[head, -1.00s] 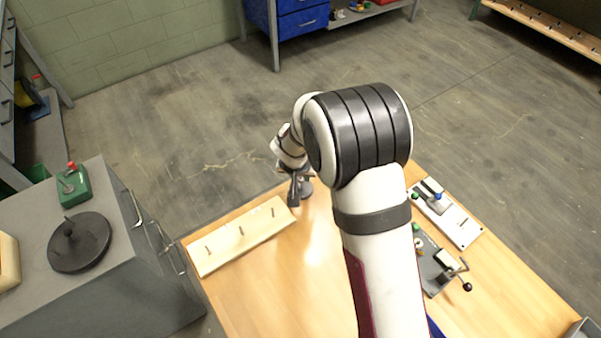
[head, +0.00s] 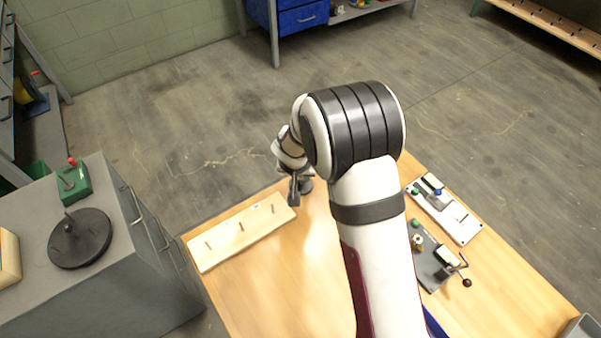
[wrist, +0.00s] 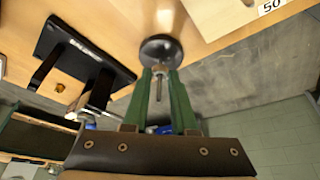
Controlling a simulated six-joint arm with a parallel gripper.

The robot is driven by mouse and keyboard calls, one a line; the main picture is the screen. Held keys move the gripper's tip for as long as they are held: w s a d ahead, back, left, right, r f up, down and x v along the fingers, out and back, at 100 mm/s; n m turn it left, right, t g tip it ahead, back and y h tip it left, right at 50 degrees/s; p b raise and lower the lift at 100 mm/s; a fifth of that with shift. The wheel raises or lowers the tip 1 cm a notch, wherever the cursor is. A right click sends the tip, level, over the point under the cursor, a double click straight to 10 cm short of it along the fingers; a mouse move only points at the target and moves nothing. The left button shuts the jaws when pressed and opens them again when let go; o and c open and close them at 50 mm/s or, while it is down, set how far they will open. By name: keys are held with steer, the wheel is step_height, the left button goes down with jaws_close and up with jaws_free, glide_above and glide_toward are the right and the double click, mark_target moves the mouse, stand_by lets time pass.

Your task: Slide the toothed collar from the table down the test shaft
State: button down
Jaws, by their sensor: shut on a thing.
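The test shaft is a thin grey pin (wrist: 159,90) on a round dark base (wrist: 160,47) in the wrist view. The base also shows in the head view (head: 306,186), at the table's far edge. My gripper (wrist: 160,72) points toward the base, its two green fingers on either side of the pin. It is shut on a small greyish piece at the fingertips, apparently the toothed collar (wrist: 160,70). The collar's teeth are too small to see. I cannot tell whether it is around the pin or just in front of it. In the head view the gripper (head: 295,190) hides the shaft.
A pale board with several pegs (head: 222,249) lies left of the shaft. A white fixture plate (head: 460,224) and a dark plate with a lever (head: 431,277) lie on the right of the table (head: 290,290). The table's front middle is clear.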

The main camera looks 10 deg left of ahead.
steer(key=shift+f, duration=0.2)
steer(key=shift+f, duration=0.4)
steer(key=shift+f, duration=0.35)
steer(key=c, duration=0.6)
jaws_free()
steer(key=shift+c, duration=0.2)
steer(key=shift+r, duration=0.1)
